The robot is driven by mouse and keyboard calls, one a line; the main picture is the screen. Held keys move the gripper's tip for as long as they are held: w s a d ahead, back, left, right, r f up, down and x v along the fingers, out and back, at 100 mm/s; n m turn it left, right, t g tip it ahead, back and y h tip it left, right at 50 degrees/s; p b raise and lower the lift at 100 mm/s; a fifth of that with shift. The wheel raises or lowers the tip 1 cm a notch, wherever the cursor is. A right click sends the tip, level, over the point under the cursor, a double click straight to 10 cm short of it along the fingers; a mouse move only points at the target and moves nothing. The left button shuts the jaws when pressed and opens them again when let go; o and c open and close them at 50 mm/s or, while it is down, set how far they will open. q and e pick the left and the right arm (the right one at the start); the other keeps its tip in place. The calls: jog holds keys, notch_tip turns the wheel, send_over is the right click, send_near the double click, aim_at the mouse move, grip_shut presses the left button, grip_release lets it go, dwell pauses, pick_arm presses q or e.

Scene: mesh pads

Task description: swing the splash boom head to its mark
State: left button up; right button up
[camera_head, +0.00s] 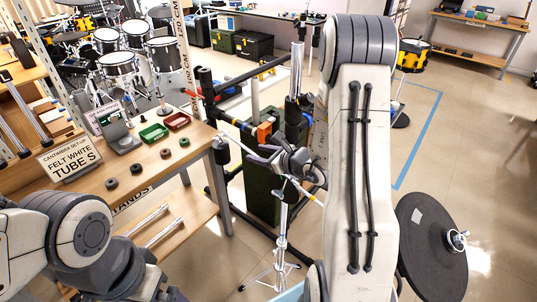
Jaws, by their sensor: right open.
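A chrome stand (282,222) rises from the floor near the middle, with a thin boom and metal fittings at its top. My right gripper (288,160) is at these fittings, below and left of my large right forearm. It is open; I cannot tell whether its fingers touch or surround the boom head. Which fitting is the splash boom head is unclear in this clutter. A dark horizontal bar (225,116) with coloured bands lies just beyond, up and left. I cannot tell whether a band is the mark. My left arm shows at the lower left; its gripper is out of view.
A wooden bench (75,197) on the left holds a sign (70,157), green and red trays and several dark rings. A grey round pad (425,250) stands at the lower right. Drums stand at the upper left. The right floor is mostly clear, with a blue tape line.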

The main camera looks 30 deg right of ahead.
aim_at(250, 151)
jog(key=shift+x, duration=2.5)
grip_shut()
jog(key=shift+p, duration=0.3)
